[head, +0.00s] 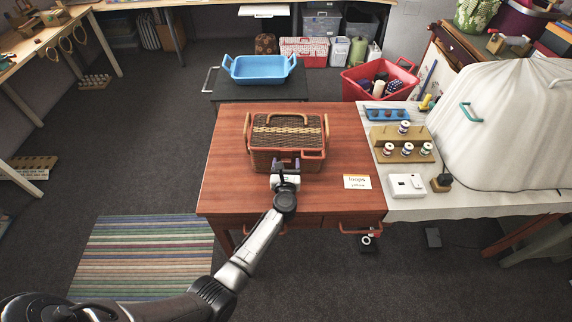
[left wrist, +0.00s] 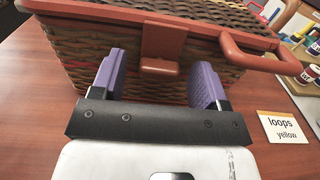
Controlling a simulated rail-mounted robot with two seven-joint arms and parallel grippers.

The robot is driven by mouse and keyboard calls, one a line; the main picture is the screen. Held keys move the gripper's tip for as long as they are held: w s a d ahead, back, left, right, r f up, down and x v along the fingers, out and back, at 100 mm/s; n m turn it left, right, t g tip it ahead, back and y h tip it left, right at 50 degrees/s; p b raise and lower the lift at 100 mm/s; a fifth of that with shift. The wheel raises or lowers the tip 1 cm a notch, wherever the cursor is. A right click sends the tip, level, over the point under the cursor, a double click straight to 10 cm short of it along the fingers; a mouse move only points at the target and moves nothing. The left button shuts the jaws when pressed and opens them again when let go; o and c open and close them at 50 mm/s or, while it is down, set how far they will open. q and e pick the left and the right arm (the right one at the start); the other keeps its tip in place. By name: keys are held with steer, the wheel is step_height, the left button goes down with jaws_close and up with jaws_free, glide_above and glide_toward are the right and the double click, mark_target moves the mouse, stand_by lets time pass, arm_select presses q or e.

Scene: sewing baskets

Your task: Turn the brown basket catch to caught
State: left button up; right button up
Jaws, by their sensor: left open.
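The brown wicker basket (head: 284,143) stands on the red-brown table (head: 225,150) with its lid down. Its catch (left wrist: 162,50) is a red-brown flap on the front, hanging from the lid rim over the wicker in the left wrist view. I cannot tell if it is caught. My left gripper (head: 286,165) is at the basket's front; in the left wrist view its two purple fingers (left wrist: 160,80) are spread on either side of the catch, with gaps to it. My right gripper is not in view.
A card reading "loops yellow" (head: 357,182) lies right of the basket. A side table at right holds a wooden spool rack (head: 402,144) and a white box (head: 407,185). A blue tray (head: 261,69) stands behind. The table left of the basket is clear.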

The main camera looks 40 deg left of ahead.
arm_select(q)
steer(key=c, duration=0.9)
